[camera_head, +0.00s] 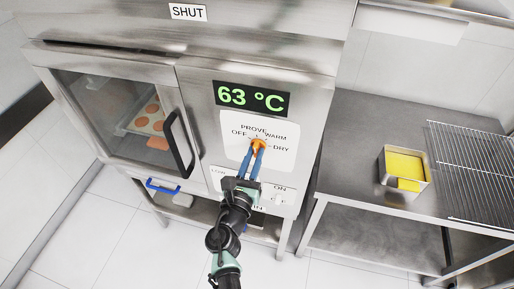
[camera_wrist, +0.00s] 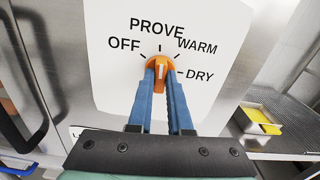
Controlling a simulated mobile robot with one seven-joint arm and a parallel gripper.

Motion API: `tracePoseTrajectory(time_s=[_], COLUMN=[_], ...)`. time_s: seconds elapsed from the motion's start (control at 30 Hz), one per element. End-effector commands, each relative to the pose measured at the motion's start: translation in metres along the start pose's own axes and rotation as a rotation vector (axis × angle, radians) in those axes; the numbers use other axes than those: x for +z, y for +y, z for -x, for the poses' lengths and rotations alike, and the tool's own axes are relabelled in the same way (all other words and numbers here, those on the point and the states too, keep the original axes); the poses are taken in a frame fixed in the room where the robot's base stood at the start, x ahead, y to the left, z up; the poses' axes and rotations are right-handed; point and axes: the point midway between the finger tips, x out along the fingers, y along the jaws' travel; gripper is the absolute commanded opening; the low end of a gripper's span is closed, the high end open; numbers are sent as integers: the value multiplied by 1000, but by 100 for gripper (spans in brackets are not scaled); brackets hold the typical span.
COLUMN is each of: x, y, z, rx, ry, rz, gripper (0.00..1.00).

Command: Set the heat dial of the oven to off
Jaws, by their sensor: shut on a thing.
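The heat dial is an orange knob (camera_head: 258,145) on the white panel of the oven (camera_head: 317,112). In the wrist view the dial (camera_wrist: 160,63) has a white pointer line that stands roughly upright, toward the tick below PROVE. OFF is printed to its upper left, WARM to its upper right and DRY to its right. My gripper (camera_head: 256,153) has its two blue fingers shut on the dial, one on each side.
A green display (camera_head: 251,98) above the dial reads 63 °C. The glass door (camera_head: 115,110) at left is closed, with trays inside. An ON switch (camera_head: 281,197) sits below right. At right a steel table (camera_head: 365,150) bears a yellow-filled tin (camera_head: 405,167) and a wire rack (camera_head: 475,165).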

Motion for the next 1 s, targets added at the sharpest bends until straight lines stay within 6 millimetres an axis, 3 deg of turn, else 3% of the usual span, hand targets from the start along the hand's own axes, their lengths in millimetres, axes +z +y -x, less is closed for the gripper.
tracePoseTrajectory(time_s=[0.3,0.73,1.0], x=[1,0,2], y=[0,0,1], z=[0,0,1], rx=[2,2,4], ry=[3,1,3], rz=[310,363,618], gripper=[0,0,0])
